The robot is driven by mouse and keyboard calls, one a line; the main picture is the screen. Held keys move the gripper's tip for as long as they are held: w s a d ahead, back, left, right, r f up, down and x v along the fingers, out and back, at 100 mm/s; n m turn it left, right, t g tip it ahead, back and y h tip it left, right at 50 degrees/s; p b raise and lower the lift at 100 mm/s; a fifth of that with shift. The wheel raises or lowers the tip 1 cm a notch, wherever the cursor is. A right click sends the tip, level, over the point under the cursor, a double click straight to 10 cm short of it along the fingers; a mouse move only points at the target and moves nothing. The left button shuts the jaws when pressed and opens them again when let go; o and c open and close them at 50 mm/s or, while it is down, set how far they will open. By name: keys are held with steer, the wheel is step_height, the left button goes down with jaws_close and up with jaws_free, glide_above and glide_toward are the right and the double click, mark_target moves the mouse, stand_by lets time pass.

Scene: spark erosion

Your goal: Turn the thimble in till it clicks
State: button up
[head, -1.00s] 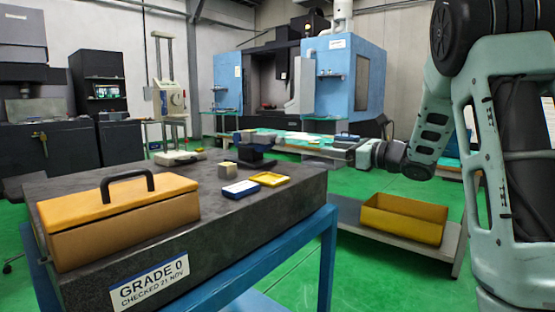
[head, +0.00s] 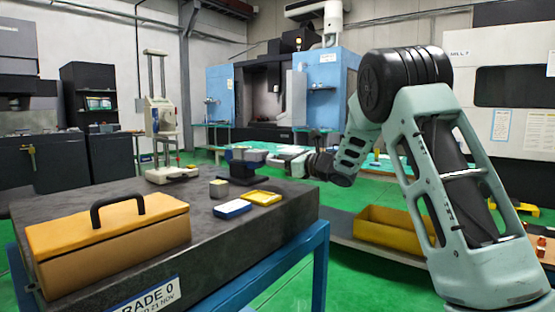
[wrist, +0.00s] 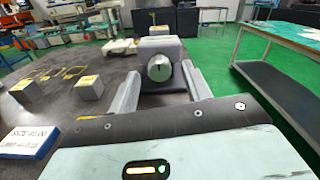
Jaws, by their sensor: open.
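The thimble (wrist: 158,68) is a round grey end face with a dark line on it, in the wrist view's upper middle. It sits at the near end of a grey block-like body (wrist: 160,43). In the head view the micrometer's holder (head: 243,167) is a dark stand with a blue top, near the far right edge of the dark surface plate (head: 75,196). My gripper (wrist: 160,74) is open, one finger on each side of the thimble. I cannot tell whether a finger touches it. In the head view my gripper (head: 285,160) is small, right beside the stand.
An orange case with a black handle (head: 110,243) lies at the plate's near left. A small grey block (head: 218,189), a blue-and-white box (head: 232,209) and a yellow tray (head: 262,198) lie near the stand. A yellow bin (head: 385,232) stands on a low shelf to the right.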

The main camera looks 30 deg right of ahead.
steer(key=shift+w+a, duration=0.25)
steer(key=shift+w, duration=0.35)
steer(key=c, duration=1)
steer(key=shift+f+m, duration=0.1)
steer(key=shift+m, duration=0.2)
